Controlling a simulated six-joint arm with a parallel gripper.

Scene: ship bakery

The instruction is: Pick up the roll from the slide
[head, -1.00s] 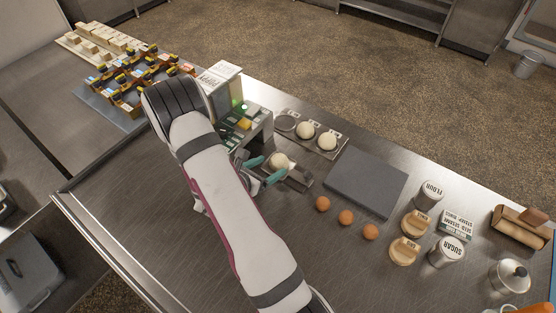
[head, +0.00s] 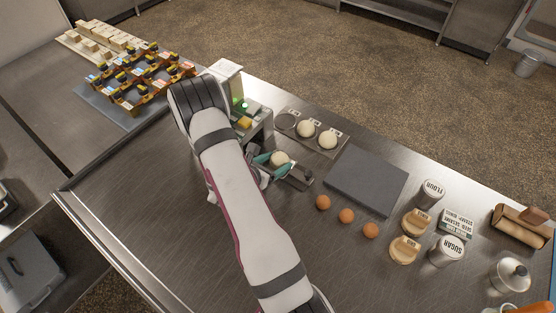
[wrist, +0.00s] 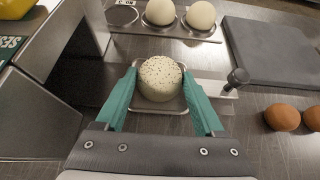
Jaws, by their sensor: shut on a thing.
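The roll (wrist: 160,79) is pale, round and speckled with dark seeds on top. It sits on the metal slide (wrist: 150,106) at the side of the steel machine. My gripper (wrist: 160,84) has its two teal fingers shut on the roll from both sides. In the head view the roll (head: 280,158) shows between the teal fingers (head: 272,162), on the slide (head: 299,181). My arm hides part of the machine and the gripper in that view.
The machine (head: 257,125) stands close to the left of the roll. Behind are two plain dough balls in a metal holder (head: 342,143). A grey slab (head: 366,181) lies to the right, with eggs (head: 346,216) in front. Jars and stamps stand farther right. The front left counter is clear.

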